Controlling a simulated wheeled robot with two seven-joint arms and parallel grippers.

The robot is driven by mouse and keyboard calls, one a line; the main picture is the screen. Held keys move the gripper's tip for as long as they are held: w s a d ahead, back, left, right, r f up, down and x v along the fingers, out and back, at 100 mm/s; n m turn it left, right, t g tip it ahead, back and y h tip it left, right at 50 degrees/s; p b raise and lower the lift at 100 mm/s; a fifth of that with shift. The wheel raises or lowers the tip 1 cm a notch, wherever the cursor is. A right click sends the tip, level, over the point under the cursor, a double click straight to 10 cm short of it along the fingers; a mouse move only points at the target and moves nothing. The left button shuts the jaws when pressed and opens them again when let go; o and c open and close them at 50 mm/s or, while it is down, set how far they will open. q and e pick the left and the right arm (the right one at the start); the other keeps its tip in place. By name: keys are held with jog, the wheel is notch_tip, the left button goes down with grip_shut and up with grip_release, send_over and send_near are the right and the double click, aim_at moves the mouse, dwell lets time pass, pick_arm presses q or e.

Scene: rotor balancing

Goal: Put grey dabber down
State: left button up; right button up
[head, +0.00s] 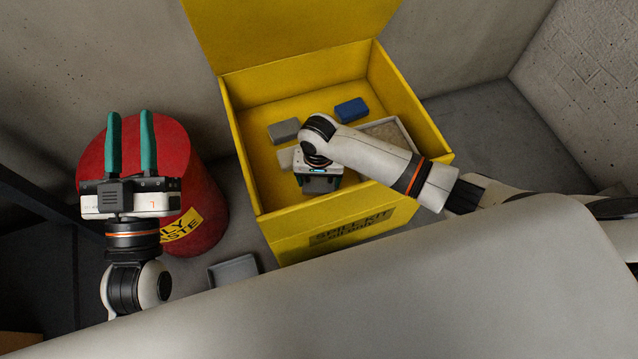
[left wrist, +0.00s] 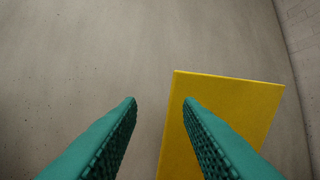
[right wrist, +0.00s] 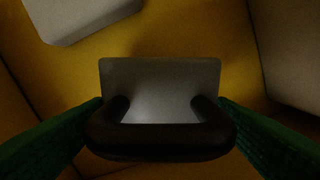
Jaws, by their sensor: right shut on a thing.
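The grey dabber (right wrist: 160,85) shows in the right wrist view as a grey plate with a black loop handle (right wrist: 160,140). My right gripper (head: 319,185) is shut on this handle and points down inside the yellow spill kit box (head: 245,170). The yellow box floor shows around the plate; I cannot tell whether the dabber touches it. My left gripper (head: 131,145) is open and empty, fingers up, in front of the red bin.
In the box lie a grey block (head: 284,130), a pale block (head: 286,158), a blue block (head: 351,110) and a tray of granules (head: 388,132). The yellow lid (head: 285,30) stands open. A red waste bin (head: 195,190) and a grey tray (head: 233,271) stand left of the box.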

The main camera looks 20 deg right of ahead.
notch_tip(320, 180, down, 2)
jog(key=shift+f+b, duration=0.2)
jog(key=shift+b, duration=0.25)
jog(key=shift+f, duration=0.1)
pick_arm(q)
jog(key=s+r+t, duration=0.1)
jog(key=r, duration=0.1)
jog(key=s+r+t+h, duration=0.1)
jog(key=s+r+t, duration=0.1)
jog(key=shift+a+t, duration=0.1)
jog(key=shift+t, duration=0.2)
pick_arm(e)
jog(key=shift+f, duration=0.15)
jog(key=o, duration=0.9)
pick_arm(q)
jog(key=shift+f, duration=0.1)
